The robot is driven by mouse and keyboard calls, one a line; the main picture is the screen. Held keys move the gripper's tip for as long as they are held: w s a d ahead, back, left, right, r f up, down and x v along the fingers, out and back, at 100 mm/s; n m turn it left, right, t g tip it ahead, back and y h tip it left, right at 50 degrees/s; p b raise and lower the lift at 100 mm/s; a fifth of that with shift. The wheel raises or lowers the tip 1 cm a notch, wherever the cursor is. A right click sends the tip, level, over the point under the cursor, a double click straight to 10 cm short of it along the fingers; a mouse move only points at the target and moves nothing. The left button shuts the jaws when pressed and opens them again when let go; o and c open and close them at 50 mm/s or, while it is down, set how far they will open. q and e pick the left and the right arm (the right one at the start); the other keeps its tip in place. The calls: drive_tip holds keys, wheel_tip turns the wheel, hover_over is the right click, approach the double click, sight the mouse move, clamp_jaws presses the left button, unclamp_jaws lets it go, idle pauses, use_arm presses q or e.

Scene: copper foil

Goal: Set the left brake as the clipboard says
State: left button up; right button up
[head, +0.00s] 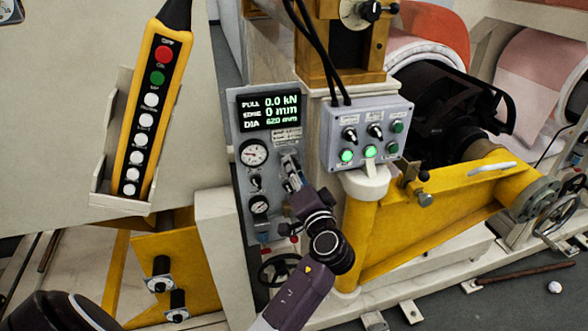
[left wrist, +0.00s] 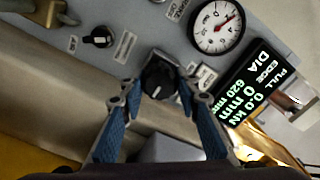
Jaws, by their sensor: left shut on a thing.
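My left gripper (left wrist: 159,92) has its two blue-padded fingers closed around a black round knob (left wrist: 158,74) with a white mark, on the grey control panel (left wrist: 272,12). In the head view my left gripper (head: 294,176) reaches up to the right side of this panel (head: 240,180) and hides part of it. The panel's display (head: 268,109) reads PULL 0.0 kN, EDGE 0 mm, DIA 620 mm. The labels beside the knob are too small to read. No clipboard shows in either view. My right gripper is not in view.
A grey switch box (head: 366,132) with lit green buttons stands to the right. A yellow pendant (head: 150,110) hangs at left. A handwheel (head: 279,270) is below.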

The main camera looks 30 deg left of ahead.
use_arm(q)
drive_tip(key=shift+m, duration=0.4)
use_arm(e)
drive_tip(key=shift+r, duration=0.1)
use_arm(q)
drive_tip(key=o, duration=1.1)
drive_tip(key=shift+o, duration=0.2)
drive_tip(key=v, duration=1.2)
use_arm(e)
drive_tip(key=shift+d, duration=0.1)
